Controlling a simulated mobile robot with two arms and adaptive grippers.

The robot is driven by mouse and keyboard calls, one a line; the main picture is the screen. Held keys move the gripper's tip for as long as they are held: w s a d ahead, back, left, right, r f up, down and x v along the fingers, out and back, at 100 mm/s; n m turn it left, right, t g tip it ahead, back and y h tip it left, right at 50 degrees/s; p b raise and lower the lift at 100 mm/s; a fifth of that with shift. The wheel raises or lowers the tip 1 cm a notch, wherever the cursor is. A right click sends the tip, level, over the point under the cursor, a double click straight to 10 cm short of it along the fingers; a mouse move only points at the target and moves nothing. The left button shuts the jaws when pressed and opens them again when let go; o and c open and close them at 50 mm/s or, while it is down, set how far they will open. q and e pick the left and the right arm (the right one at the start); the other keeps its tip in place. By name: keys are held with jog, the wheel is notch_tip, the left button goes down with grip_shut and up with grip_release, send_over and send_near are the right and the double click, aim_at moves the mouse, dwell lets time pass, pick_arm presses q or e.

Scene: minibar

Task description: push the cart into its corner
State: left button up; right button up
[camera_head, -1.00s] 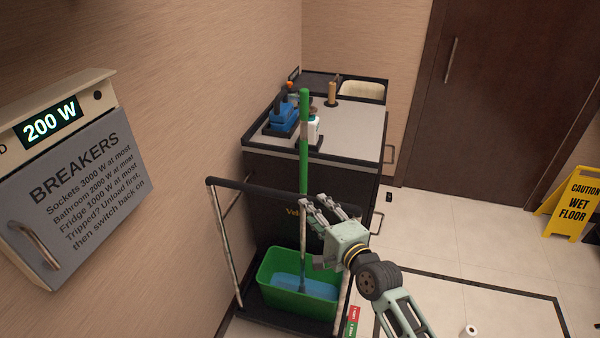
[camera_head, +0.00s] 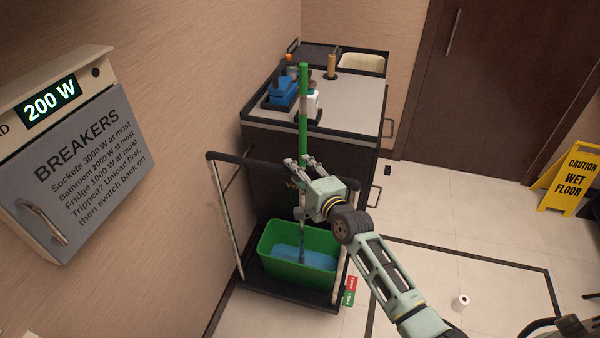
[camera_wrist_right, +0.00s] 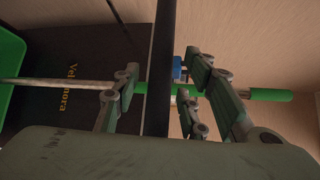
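The cart is a dark box body (camera_head: 270,190) with a grey top (camera_head: 350,116), standing along the left wall near the corner. At its near end is a black platform (camera_head: 285,293) with a green bucket (camera_head: 322,275) of blue water. A black push bar (camera_head: 245,161) on metal posts crosses above it. A mop with a green handle (camera_head: 303,100) stands upright in the bucket. My right gripper (camera_head: 300,165) is at the push bar, by the mop. In the wrist view, its open fingers (camera_wrist_right: 160,100) straddle the bar (camera_wrist_right: 162,50), with gaps visible. My left gripper is out of view.
A breaker box (camera_head: 75,180) reading 200 W juts from the left wall. A yellow wet-floor sign (camera_head: 568,183) stands at right, before a dark door (camera_head: 490,85). A white roll (camera_head: 460,303) lies on the tiles. Dark lines (camera_head: 450,250) mark the floor right of the cart.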

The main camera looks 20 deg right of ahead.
jog(key=shift+c, duration=0.4)
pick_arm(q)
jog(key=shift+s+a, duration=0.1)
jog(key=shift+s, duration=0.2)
pick_arm(e)
grip_shut()
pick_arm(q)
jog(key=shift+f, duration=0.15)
pick_arm(e)
jog(key=shift+w+d+b, duration=0.45)
jog(key=shift+d+b, duration=0.05)
jog(key=shift+b, duration=0.3)
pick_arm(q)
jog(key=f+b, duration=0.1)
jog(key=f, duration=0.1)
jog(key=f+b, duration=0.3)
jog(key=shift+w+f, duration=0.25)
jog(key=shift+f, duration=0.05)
pick_arm(e)
jog(key=w+d, duration=0.3)
jog(key=w, duration=0.3)
jog(key=shift+d+f, duration=0.15)
jog(key=shift+d, duration=0.1)
